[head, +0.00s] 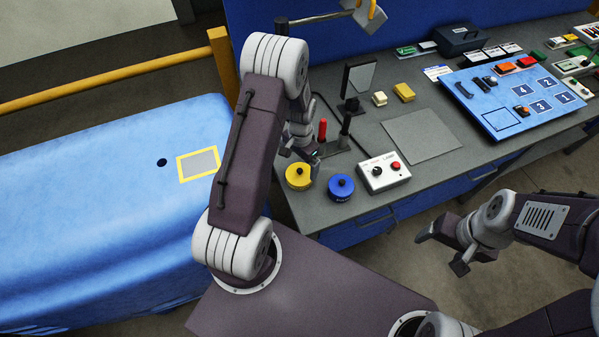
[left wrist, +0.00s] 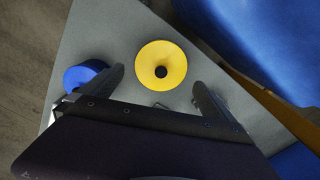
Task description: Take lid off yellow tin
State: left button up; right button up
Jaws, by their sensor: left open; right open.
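The yellow tin (head: 298,175) stands upright near the front left corner of the grey bench, with its yellow lid and dark knob on top. In the left wrist view its round lid (left wrist: 152,57) with the dark knob (left wrist: 161,71) lies between and beyond the fingertips. My left gripper (head: 304,153) is close to the tin, partly hidden behind my own arm in the head view. It is open and empty, its two fingers (left wrist: 157,85) apart. My right gripper (head: 449,249) is open and empty, away from the bench at the lower right.
A blue tin (head: 341,187) stands right beside the yellow tin, and a control box (head: 384,172) with a red button is further right. A red-handled tool (head: 322,129) stands behind. A grey mat (head: 421,136) is bare. A blue-covered surface (head: 90,210) is left.

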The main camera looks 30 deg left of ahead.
aim_at(300, 170)
pick_arm(q)
notch_tip(300, 170, down, 4)
jog(key=shift+s+p, duration=0.1)
jog(key=shift+p, duration=0.55)
jog(key=shift+a+f, duration=0.1)
jog(key=shift+f, duration=0.2)
jog(key=c, duration=1.1)
notch_tip(300, 170, up, 10)
jog(key=b, duration=0.2)
